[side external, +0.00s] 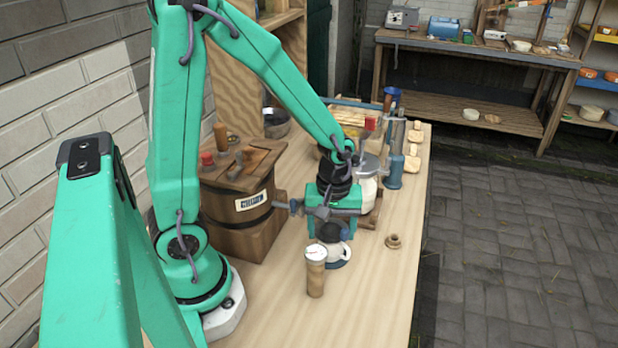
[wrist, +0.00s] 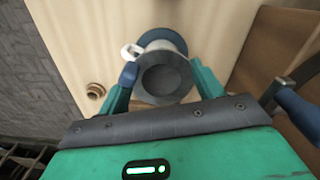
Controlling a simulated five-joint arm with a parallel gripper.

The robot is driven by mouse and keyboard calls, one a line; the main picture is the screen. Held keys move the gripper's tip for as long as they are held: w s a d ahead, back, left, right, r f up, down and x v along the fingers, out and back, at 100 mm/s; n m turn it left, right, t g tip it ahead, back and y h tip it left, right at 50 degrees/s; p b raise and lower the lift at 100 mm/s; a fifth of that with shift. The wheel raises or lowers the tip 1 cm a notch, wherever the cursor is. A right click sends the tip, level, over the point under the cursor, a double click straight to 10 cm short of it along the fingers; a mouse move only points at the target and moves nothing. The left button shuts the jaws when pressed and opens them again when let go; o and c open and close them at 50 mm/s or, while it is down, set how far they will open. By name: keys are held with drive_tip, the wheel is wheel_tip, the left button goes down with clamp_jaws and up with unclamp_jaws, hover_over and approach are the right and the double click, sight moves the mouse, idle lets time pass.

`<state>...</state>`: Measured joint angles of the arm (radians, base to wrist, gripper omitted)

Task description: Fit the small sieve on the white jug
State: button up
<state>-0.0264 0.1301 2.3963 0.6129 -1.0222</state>
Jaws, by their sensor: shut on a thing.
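My gripper (side external: 331,228) points down over the bench and is shut on the small sieve (wrist: 166,78), a dark grey round piece between the two fingers in the wrist view. The sieve also shows as a dark shape under the gripper in the side view. The white jug (side external: 345,250) stands upright just below, with a blue lower part. In the wrist view the jug (wrist: 131,52) shows its white handle at the left and part of its round body beyond the sieve. The sieve overlaps the jug there and hides much of it. I cannot tell whether they touch.
A wooden cylinder with a pale top (side external: 316,272) stands close in front of the jug. A small wooden knob-like piece (side external: 393,241) lies to the right. A wooden barrel (side external: 240,205) is at the left. The bench's front right is clear.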

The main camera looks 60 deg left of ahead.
drive_tip(key=o, duration=1.1)
drive_tip(key=shift+c, duration=0.2)
drive_tip(key=c, duration=0.4)
drive_tip(key=shift+r, duration=0.2)
drive_tip(key=shift+r, duration=3.85)
